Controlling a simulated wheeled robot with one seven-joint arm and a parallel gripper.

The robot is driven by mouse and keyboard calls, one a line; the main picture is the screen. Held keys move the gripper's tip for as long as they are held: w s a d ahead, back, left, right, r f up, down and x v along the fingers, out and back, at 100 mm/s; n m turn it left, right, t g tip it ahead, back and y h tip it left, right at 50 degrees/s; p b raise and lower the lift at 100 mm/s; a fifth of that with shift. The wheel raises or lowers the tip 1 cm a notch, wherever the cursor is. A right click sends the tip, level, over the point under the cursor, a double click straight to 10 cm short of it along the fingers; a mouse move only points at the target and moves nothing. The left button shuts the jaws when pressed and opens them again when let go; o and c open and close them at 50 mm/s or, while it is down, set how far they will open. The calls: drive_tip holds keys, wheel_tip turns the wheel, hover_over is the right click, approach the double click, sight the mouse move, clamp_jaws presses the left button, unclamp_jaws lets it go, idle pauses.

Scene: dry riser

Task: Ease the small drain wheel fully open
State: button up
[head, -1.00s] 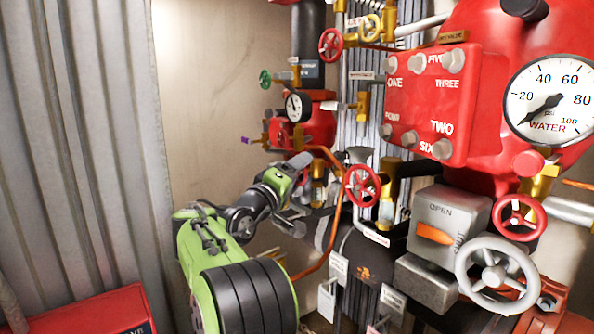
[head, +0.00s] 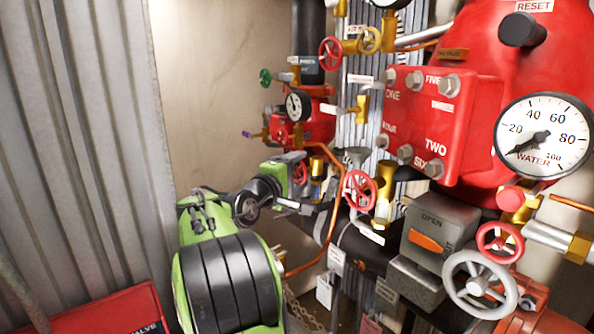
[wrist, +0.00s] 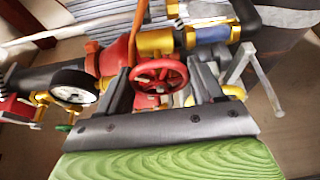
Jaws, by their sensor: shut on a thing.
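A small red spoked wheel (wrist: 159,75) sits between the two dark fingers of my gripper (wrist: 162,82) in the wrist view. The fingers flank its rim on the left and right, and my gripper is shut on it. In the head view, part of this red wheel (head: 301,172) shows just right of my green wrist. My fingertips are mostly hidden there. No label on this wheel can be read, and how far it is turned cannot be told.
Another red wheel (head: 359,190) stands close to the right, beyond a bent copper pipe (head: 334,205). A grey wheel (head: 480,285) and water gauge (head: 543,137) are farther right. A small black-rimmed gauge (head: 298,106) is above my wrist. A bare wall (head: 205,90) is left.

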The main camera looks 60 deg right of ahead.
idle(0.3)
drive_tip(key=o, duration=1)
drive_tip(key=shift+w, duration=0.1)
drive_tip(key=a+b, duration=0.1)
drive_tip(key=a, duration=0.4)
drive_tip(key=a+b, duration=0.1)
drive_tip(key=a, duration=0.4)
drive_tip(key=w+a+b, duration=0.1)
drive_tip(key=a+b, duration=0.1)
drive_tip(key=a, duration=0.3)
drive_tip(key=shift+a+r, duration=0.1)
drive_tip(key=shift+a, duration=0.3)
